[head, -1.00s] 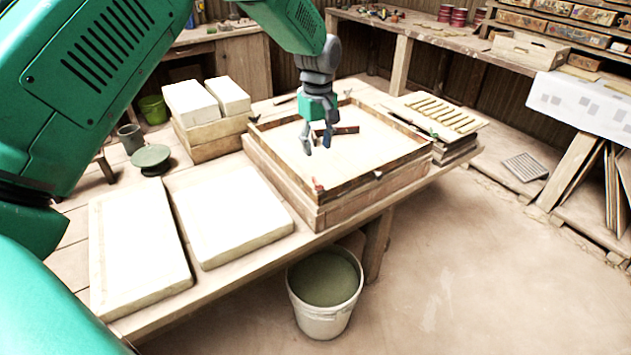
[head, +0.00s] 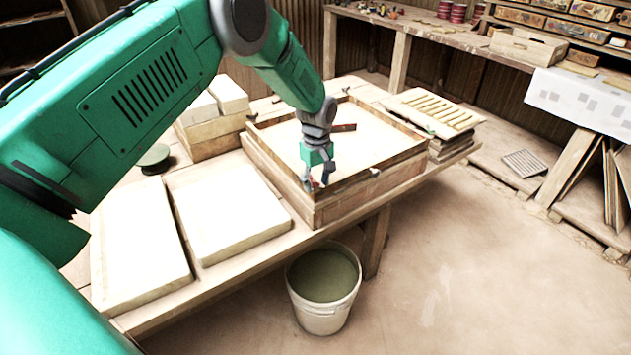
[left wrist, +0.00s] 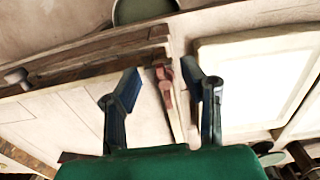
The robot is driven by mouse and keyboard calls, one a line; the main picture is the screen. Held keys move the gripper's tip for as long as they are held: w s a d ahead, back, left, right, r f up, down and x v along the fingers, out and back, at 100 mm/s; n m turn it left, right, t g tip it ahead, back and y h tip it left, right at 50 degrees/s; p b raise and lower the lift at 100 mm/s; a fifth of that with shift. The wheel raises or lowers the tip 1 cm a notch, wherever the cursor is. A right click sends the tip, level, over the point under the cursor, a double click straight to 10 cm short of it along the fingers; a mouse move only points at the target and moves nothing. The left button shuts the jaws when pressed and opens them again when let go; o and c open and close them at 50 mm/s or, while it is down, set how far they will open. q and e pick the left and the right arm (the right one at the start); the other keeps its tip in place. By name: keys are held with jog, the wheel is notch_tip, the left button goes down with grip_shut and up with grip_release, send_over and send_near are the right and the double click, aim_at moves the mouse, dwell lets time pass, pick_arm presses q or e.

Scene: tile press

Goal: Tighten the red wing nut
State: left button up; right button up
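The red wing nut (left wrist: 165,82) shows in the left wrist view, at the corner of the wooden tile frame (head: 345,197). In the head view it is mostly hidden by my left gripper (head: 317,185), which is pointing down at the frame's near corner. In the left wrist view my left gripper (left wrist: 163,82) is open. Its two dark blue fingers stand on either side of the wing nut, with a visible gap at each side. I cannot tell how close the fingertips are in depth. My right gripper is not in view.
Pale slabs (head: 225,213) lie left of the frame, with stacked blocks (head: 213,125) behind. A grey wing nut (head: 376,172) sits on the frame's near side. Stacked boards (head: 437,113) lie to its right. A bucket (head: 323,285) stands below the table edge.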

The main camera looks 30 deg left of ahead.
pick_arm(q)
jog(key=shift+d+r, duration=0.1)
jog(key=shift+d, duration=0.05)
grip_shut()
jog(key=shift+a, duration=0.6)
jog(key=shift+d+m, duration=0.1)
jog(key=shift+m, duration=1)
jog(key=m, duration=0.3)
jog(key=shift+w+b, duration=0.1)
jog(key=shift+b, duration=0.2)
jog(key=m, duration=0.8)
jog(key=shift+m, duration=0.3)
jog(key=shift+m+b, duration=0.3)
jog(key=shift+m, duration=1.7)
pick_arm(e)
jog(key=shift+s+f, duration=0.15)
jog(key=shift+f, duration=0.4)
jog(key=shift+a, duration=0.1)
